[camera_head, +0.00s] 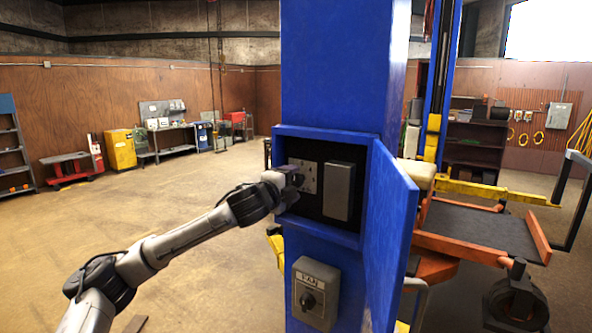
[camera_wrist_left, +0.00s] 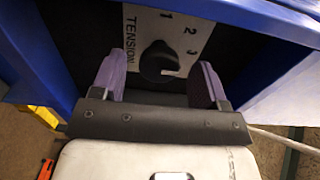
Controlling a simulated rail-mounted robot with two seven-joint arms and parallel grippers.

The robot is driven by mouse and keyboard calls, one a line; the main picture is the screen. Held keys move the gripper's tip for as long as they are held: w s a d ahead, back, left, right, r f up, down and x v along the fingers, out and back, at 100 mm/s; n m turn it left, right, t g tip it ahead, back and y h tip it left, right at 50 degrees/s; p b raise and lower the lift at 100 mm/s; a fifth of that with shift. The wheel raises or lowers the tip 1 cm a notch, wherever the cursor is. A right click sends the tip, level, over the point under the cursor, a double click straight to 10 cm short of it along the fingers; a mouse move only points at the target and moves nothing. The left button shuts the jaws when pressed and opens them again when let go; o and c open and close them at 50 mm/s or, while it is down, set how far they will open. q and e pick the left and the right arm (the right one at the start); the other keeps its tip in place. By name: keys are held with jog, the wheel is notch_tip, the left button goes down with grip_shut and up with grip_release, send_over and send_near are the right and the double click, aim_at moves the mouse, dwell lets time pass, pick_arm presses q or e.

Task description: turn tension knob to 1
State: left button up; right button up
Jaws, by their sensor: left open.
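The tension knob (camera_wrist_left: 158,62) is a black round knob on a light plate (camera_wrist_left: 190,22) marked TENSION, 1, 2 and 3. A small pale mark on its lower right side appears to face the 3. My left gripper (camera_wrist_left: 161,60) is open, with one purple-padded finger on each side of the knob. A gap shows on both sides, and I cannot tell how deep the fingertips reach. In the head view, my left gripper (camera_head: 293,177) is at the plate (camera_head: 309,180) inside the open blue cabinet (camera_head: 325,131), partly covering it. My right gripper is not in view.
A grey box (camera_head: 338,190) sits right of the plate inside the cabinet. The cabinet door (camera_head: 390,235) stands open to the right. A grey switch box (camera_head: 315,292) is mounted below on the blue post (camera_head: 340,65). Open floor (camera_head: 190,215) lies to the left.

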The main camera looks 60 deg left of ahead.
pick_arm(q)
jog(key=shift+p+x, duration=0.6)
jog(key=shift+x, duration=0.4)
jog(key=c, duration=0.9)
